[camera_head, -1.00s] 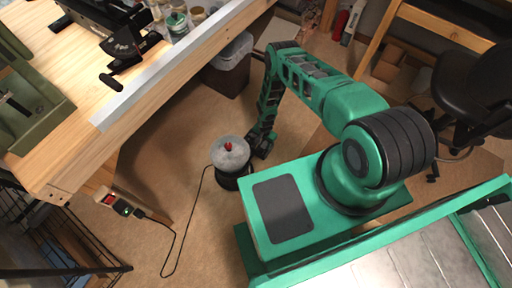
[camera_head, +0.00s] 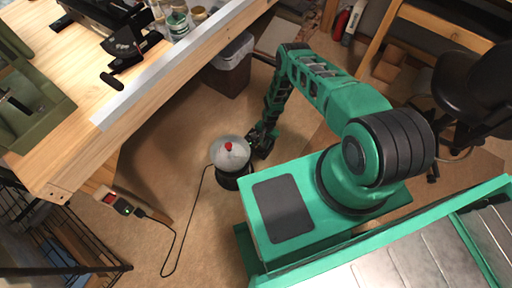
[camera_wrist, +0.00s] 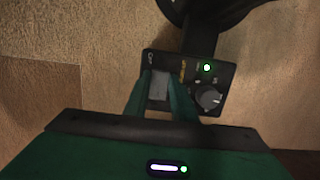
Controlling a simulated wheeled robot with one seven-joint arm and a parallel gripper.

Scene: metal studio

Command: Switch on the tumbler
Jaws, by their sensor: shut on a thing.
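The tumbler (camera_head: 231,155) stands on the floor, a round drum with a clouded top and red knob on a dark base. In the wrist view its black control box (camera_wrist: 186,66) shows a lit green lamp (camera_wrist: 207,68) and a grey dial (camera_wrist: 209,97). A grey switch (camera_wrist: 158,85) sits on the box's left side. My gripper (camera_wrist: 158,90) has its two green fingers on either side of this switch, shut on it. In the head view my gripper (camera_head: 256,142) is beside the tumbler's right side, its fingertips too small to make out.
A black cable (camera_head: 184,232) runs over the floor from the tumbler to a socket (camera_head: 122,206) at the wooden workbench (camera_head: 90,165). A grey bin (camera_head: 232,70) stands behind, under the bench. A black chair (camera_head: 470,90) is at the right.

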